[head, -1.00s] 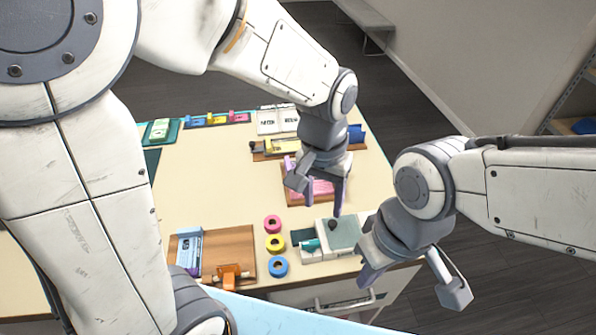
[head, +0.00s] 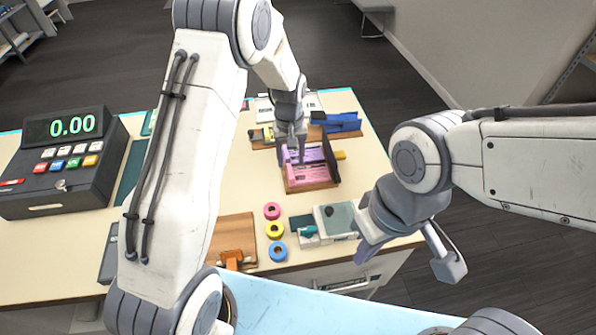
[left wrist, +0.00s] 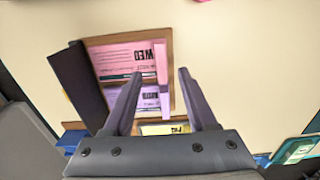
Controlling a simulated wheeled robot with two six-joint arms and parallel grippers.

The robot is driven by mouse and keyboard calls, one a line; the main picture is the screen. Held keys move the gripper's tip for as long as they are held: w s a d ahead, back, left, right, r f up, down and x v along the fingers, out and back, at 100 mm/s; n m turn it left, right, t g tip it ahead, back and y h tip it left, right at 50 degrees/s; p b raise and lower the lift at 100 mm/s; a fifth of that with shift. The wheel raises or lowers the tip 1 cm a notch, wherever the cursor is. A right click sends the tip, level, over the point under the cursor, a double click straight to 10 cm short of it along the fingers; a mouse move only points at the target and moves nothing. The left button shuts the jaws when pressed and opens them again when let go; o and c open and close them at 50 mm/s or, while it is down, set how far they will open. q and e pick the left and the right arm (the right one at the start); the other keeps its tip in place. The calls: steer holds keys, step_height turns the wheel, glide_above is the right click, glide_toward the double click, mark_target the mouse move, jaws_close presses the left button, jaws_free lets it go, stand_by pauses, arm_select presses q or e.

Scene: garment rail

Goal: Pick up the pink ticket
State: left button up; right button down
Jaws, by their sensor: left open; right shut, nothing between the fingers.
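The pink ticket (head: 312,173) lies in a wooden tray (head: 312,187) on the counter, with a purple ticket (head: 313,155) beside it. In the left wrist view, the pink ticket (left wrist: 122,60) has printed letters and a pink upright strip (left wrist: 161,60) at its right end. My left gripper (head: 291,158) is open above the tray's left end. In the left wrist view, its fingertips (left wrist: 160,73) stand either side of the strip; contact cannot be told. My right gripper (head: 408,262) is shut and empty near the counter's front right.
A dark upright panel (head: 331,158) stands at the tray's right side. Tape rolls (head: 274,230) and a white device (head: 335,218) stand in front. A cash register (head: 65,160) is at left. A blue item (head: 340,122) lies behind.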

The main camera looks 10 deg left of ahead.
mark_target(291, 172)
arm_select(q)
steer(key=f+p, duration=0.2)
steer(key=f, duration=0.1)
steer(key=shift+s+f, duration=0.3)
steer(key=shift+s, duration=0.05)
steer(key=shift+f, duration=0.5)
jaws_close()
